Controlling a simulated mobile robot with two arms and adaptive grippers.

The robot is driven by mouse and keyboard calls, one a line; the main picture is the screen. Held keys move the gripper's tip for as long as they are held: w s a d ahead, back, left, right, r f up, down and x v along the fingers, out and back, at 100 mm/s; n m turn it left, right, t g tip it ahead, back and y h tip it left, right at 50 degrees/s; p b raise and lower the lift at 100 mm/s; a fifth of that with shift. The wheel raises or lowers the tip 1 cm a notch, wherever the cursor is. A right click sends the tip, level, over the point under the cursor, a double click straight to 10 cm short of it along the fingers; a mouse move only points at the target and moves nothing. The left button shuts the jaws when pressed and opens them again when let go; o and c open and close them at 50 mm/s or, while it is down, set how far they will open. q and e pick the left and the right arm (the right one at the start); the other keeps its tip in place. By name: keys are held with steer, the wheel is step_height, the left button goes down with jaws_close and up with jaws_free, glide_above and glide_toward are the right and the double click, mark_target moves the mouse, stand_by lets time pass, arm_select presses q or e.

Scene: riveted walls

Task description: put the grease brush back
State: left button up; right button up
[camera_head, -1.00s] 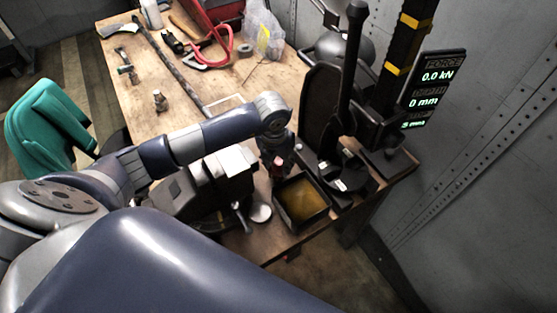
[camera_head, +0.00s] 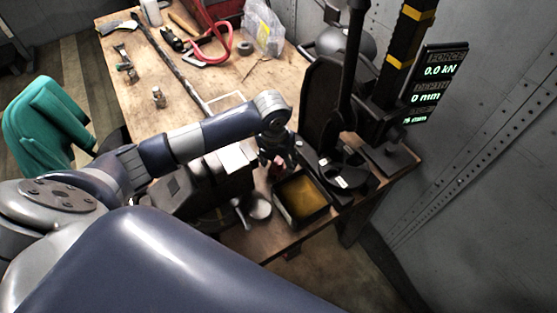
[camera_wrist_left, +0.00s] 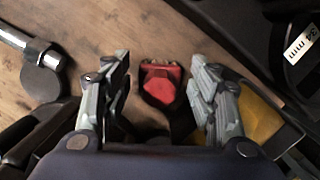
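A red six-sided piece (camera_wrist_left: 160,85) stands between my left fingers in the left wrist view. It may be the end of the grease brush, but its lower part is hidden and I cannot tell for sure. My left gripper (camera_wrist_left: 160,92) is open, with a finger on each side of it and a gap on both sides. In the head view the left gripper (camera_head: 276,158) points down at the bench, beside a dark tray of yellow-brown grease (camera_head: 328,212). The tray shows partly behind the right finger in the wrist view. My right gripper is not in view.
A black press (camera_head: 340,165) with a lit display (camera_head: 436,85) stands right of the gripper. A vise (camera_head: 190,195) is on the left, with a metal bar and a round grey piece (camera_head: 260,208) near it. Tools lie on the far bench (camera_head: 200,95).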

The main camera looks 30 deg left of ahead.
arm_select(q)
step_height(320, 180, up, 12)
steer(key=s, duration=0.2)
stand_by(0.5)
